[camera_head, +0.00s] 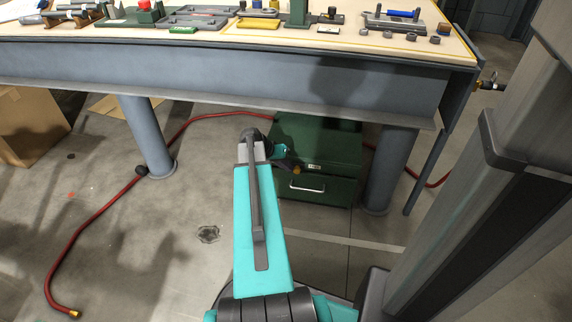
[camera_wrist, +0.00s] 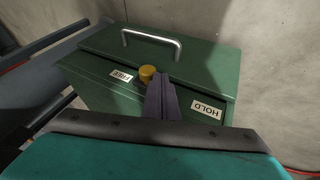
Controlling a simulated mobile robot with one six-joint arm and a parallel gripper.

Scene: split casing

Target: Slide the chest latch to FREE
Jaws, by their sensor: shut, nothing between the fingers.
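The green chest (camera_head: 335,150) stands on the floor under the workbench. The latch is a yellow knob (camera_wrist: 147,73) on the front, between the FREE label (camera_wrist: 121,76) on the left and the HOLD label (camera_wrist: 207,109) on the right. It sits nearer FREE. My gripper (camera_wrist: 159,76) is shut, its dark fingers just right of the knob and partly covering it. I cannot tell whether they touch it. In the head view the knob (camera_head: 296,169) is by the gripper's end.
The workbench (camera_head: 230,75) overhangs the chest, with tools and parts on top. Its legs (camera_head: 147,135) stand on both sides. A red hose (camera_head: 95,220) lies across the floor at the left. A cardboard box (camera_head: 27,125) stands at the far left.

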